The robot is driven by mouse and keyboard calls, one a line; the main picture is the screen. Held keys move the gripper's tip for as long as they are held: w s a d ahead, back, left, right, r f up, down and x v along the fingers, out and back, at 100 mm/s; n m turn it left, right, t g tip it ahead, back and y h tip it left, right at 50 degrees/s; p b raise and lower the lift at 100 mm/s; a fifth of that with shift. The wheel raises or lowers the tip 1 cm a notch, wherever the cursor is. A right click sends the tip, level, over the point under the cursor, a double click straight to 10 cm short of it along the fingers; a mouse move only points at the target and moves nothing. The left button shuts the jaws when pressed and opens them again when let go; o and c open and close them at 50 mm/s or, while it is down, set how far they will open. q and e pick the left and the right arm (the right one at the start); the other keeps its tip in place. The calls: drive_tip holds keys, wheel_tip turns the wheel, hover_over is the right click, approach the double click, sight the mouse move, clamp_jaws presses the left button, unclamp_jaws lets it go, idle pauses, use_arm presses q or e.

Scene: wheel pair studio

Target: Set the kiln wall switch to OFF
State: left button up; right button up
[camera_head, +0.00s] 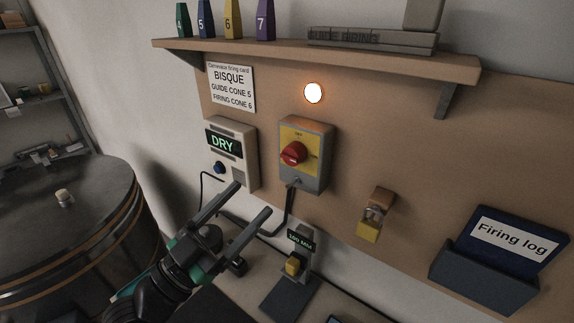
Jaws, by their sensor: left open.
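The kiln wall switch (307,153) is a grey box with a yellow face and a red rotary knob (293,153), mounted on the wooden board. The small lettering around the knob is too blurred to read. My left gripper (244,203) is open and empty, below and to the left of the switch, apart from it. Its two fingers point up toward the board. A round lamp (313,93) above the switch glows. My right gripper is not in the view.
A controller showing DRY (232,151) hangs left of the switch. A yellow padlock (369,231) hangs to the right, beside a Firing log holder (484,278). A small stand (291,282) is below. The shelf (330,56) juts out above. The round kiln (75,230) stands left.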

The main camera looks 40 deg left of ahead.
sight(289, 160)
use_arm(q)
drive_tip(key=p+x, duration=0.2)
drive_tip(key=x, duration=0.8)
drive_tip(key=shift+w+d+r, duration=0.1)
drive_tip(key=shift+w+r, duration=0.1)
drive_tip(key=shift+w, duration=0.15)
